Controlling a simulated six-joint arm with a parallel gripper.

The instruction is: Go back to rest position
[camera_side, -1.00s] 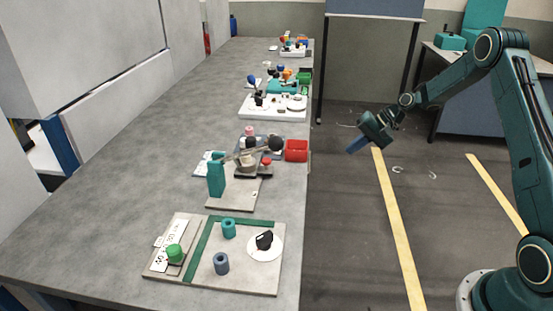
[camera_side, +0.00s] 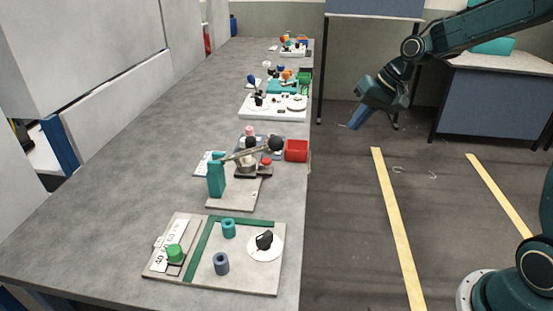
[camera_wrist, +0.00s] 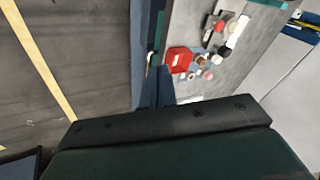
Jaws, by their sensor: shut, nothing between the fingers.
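My gripper (camera_side: 357,117) hangs in the air over the floor, to the right of the long grey table in the side view. Its blue fingers are shut with nothing between them, and they point down and to the left. In the wrist view the blue fingers (camera_wrist: 152,92) show above the dark body of my wrist. The gripper is clear of the table and touches nothing.
The grey table (camera_side: 110,180) carries a board (camera_side: 200,274) with cylinders and a dial, a red bin (camera_side: 296,150) at its right edge, and a white tray (camera_side: 247,112) farther back. A blue workbench (camera_side: 490,100) stands behind my arm. The floor between is open.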

